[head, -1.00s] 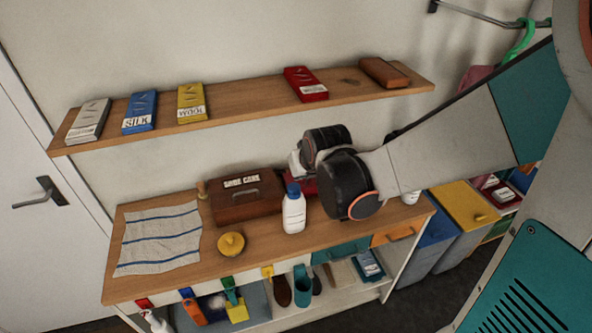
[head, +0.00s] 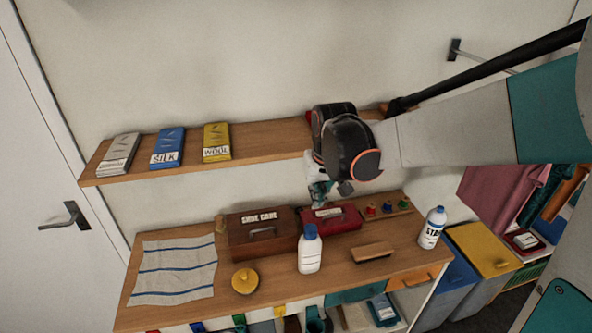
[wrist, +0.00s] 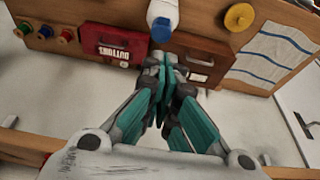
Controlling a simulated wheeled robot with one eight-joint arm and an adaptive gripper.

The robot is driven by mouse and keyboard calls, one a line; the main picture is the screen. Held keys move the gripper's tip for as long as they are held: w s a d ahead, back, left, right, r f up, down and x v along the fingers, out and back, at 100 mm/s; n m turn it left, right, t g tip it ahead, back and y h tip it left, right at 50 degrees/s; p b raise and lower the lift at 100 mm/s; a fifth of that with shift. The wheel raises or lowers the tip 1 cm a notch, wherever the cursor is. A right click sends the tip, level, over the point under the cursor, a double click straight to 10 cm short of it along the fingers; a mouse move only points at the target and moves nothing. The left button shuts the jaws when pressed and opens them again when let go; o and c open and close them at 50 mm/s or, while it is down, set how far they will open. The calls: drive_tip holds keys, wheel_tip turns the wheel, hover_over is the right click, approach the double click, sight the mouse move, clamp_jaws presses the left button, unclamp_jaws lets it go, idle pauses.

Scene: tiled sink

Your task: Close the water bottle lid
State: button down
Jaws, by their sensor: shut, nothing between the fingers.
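A white bottle with a blue cap (head: 309,252) stands upright on the wooden counter. The cap sits on its top; whether it is fully closed cannot be told. It also shows in the wrist view (wrist: 162,14). Which one the task means is not marked. My gripper (head: 318,202) is above the counter near the boxes behind the blue-capped bottle. In the wrist view its teal fingers (wrist: 166,72) are together and empty, apart from the bottle.
A brown wooden box (head: 262,240) and a red box (head: 330,225) stand behind the bottle. A brush (head: 372,252) lies to its right, a yellow round lid (head: 245,281) to its left, beside a striped cloth (head: 175,270). A shelf (head: 262,140) runs above.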

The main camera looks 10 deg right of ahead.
drive_tip(key=b, duration=0.2)
hover_over(313, 233)
drive_tip(key=shift+g, duration=0.3)
drive_tip(key=x, duration=0.3)
drive_tip(key=s+x, duration=0.1)
drive_tip(key=x, duration=0.3)
drive_tip(key=s+x, duration=0.1)
drive_tip(key=x, duration=0.3)
drive_tip(key=shift+s+f, duration=0.15)
drive_tip(key=shift+f, duration=0.35)
drive_tip(key=shift+s+f, duration=0.1)
drive_tip(key=shift+f, duration=0.75)
drive_tip(key=shift+f, duration=0.1)
drive_tip(key=shift+s+f+b, duration=0.35)
drive_tip(key=shift+f+b, duration=0.25)
drive_tip(key=shift+b, duration=0.1)
drive_tip(key=shift+r, duration=0.1)
